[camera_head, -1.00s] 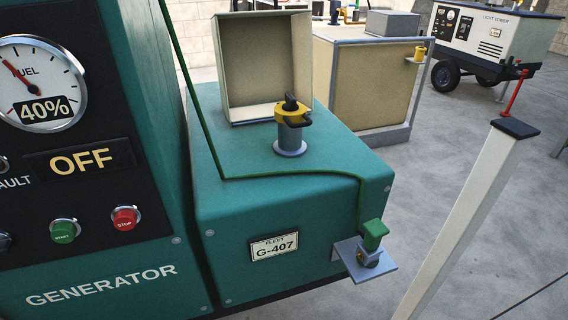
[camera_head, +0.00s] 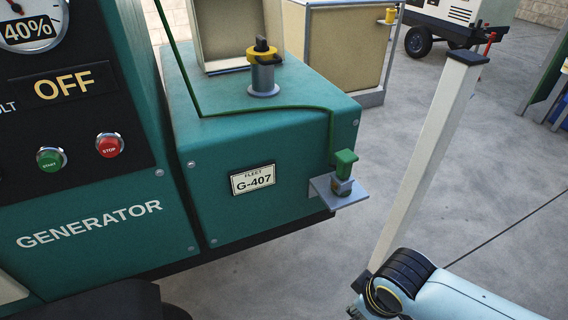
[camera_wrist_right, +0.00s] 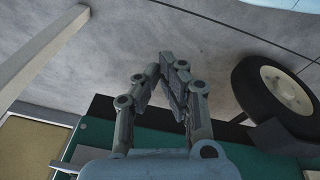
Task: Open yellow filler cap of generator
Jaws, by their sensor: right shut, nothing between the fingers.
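The yellow filler cap (camera_head: 262,55) with its black handle sits on a grey filler neck (camera_head: 263,78) on top of the teal generator (camera_head: 250,135). The open beige cover box (camera_head: 222,30) stands behind it, cut by the top edge. My right gripper shows in the right wrist view (camera_wrist_right: 170,70) with its fingers shut together and empty. In the head view my right arm enters at the lower right, well below and to the right of the cap, with its end partly cut off by the bottom edge. My left gripper is not in view.
A green-handled connector (camera_head: 345,165) on a small plate (camera_head: 340,196) sticks out from the generator's front corner, with a green cable leading to it. A white post (camera_head: 425,160) stands between the generator and open floor at right. A beige tank unit (camera_head: 335,45) stands behind.

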